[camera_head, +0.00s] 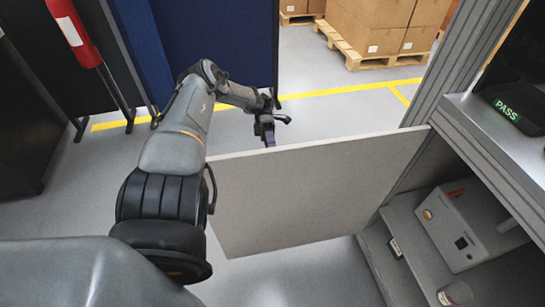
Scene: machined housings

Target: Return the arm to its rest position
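My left arm comes in from the lower left and reaches up and out to the middle of the view. Its gripper (269,137) is small and dark, with a purple part at its tip. It shows at the top edge of a light grey panel (315,190), which stands out like an open door from the machine frame on the right. I cannot tell whether the gripper touches the panel or is behind it, or whether its fingers are open or shut. No held object shows. My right gripper is not in view.
At right, a shelf holds a grey box (468,235) and a small cylinder (455,294); a device above shows PASS (508,110). Blue partitions (225,40) and a red extinguisher (75,35) stand at back left. Cartons (372,22) sit on a pallet. Floor (345,110) beyond the panel is clear.

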